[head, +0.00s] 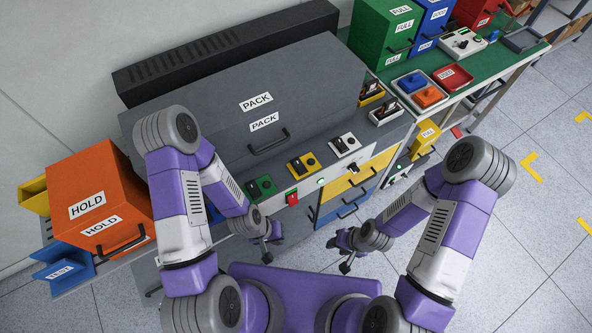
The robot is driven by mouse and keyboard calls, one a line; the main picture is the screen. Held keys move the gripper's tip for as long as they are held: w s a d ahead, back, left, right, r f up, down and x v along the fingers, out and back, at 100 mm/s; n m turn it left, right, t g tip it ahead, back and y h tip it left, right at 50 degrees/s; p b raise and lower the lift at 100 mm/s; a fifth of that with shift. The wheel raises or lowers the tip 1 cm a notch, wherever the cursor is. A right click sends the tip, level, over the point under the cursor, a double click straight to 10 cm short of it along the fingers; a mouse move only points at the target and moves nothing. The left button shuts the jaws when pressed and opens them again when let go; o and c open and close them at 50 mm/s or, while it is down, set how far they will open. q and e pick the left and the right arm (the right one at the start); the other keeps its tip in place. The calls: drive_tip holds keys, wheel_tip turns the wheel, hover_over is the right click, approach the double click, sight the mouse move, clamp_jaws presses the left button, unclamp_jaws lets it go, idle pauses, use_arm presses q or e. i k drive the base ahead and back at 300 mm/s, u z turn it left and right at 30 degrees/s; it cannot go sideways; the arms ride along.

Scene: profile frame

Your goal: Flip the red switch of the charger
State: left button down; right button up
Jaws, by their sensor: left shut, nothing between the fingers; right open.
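No label naming the charger is readable. My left gripper (266,253) is shut and empty, below and a little left of the red part, apart from it in the picture. My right gripper (339,255) is open and empty, lower right of the red part, in front of the drawers.
A grey PACK box (300,75) stands on the bench, with yellow (303,162) and white (345,144) units along its front. Drawers (343,209) are below. An orange HOLD box (97,190) is at left. A green table (497,62) with bins is at upper right.

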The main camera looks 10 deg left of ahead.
sight(293, 199)
drive_tip(key=k, duration=1.35)
drive_tip(key=z, duration=0.7)
drive_tip(key=i, duration=1.15)
drive_tip(key=u, duration=0.3)
